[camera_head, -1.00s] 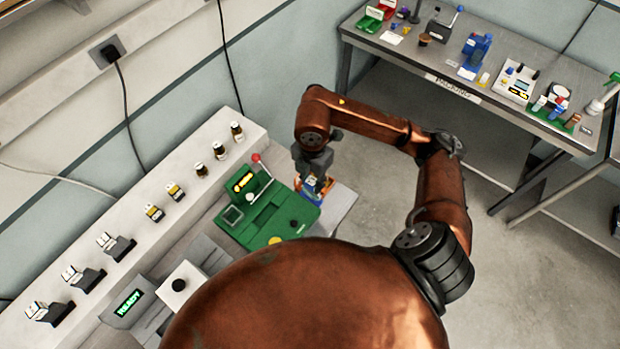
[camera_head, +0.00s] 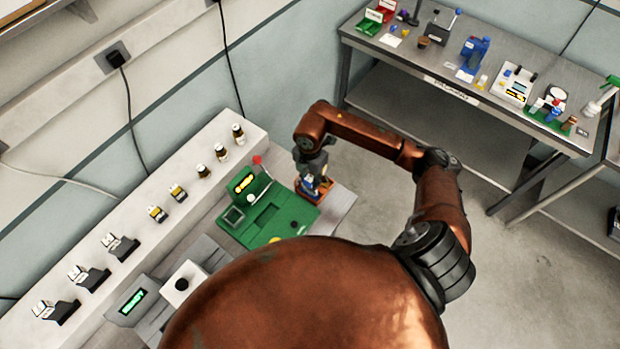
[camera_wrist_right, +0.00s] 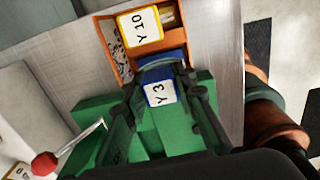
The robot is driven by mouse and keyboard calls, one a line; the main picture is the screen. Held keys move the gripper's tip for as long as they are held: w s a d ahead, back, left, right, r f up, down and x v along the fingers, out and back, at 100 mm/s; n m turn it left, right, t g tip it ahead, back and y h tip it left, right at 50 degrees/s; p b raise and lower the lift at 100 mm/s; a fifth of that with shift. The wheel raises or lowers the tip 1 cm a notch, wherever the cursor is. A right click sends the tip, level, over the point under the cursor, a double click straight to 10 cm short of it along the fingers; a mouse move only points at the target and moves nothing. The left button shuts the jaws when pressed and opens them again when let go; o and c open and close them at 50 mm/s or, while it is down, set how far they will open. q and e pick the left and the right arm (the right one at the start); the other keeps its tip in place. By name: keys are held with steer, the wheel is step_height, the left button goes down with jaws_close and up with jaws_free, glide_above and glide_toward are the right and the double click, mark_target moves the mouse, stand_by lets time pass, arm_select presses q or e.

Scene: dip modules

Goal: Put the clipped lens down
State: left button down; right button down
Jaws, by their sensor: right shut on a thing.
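My right gripper (camera_head: 310,181) is shut on a blue clipped piece with a white label reading Y 3, the clipped lens (camera_wrist_right: 160,88). It is small and partly hidden by the fingers in the head view. In the right wrist view the fingers (camera_wrist_right: 164,94) stand on either side of it. The piece is at the near end of an orange tray (camera_wrist_right: 107,42); I cannot tell whether it touches the tray floor. My left gripper is not in view.
A green device (camera_head: 268,222) with a red-knobbed lever (camera_head: 257,160) stands right beside the tray. A white ledge (camera_head: 140,190) behind carries several small pieces. A grey bench (camera_head: 400,45) with other items is at the upper right.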

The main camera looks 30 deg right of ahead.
steer(key=shift+f, duration=0.1)
steer(key=c, duration=1.6)
jaws_free()
steer(key=shift+r, duration=0.25)
step_height(320, 180, up, 12)
steer(key=b, duration=0.2)
steer(key=shift+f, duration=0.15)
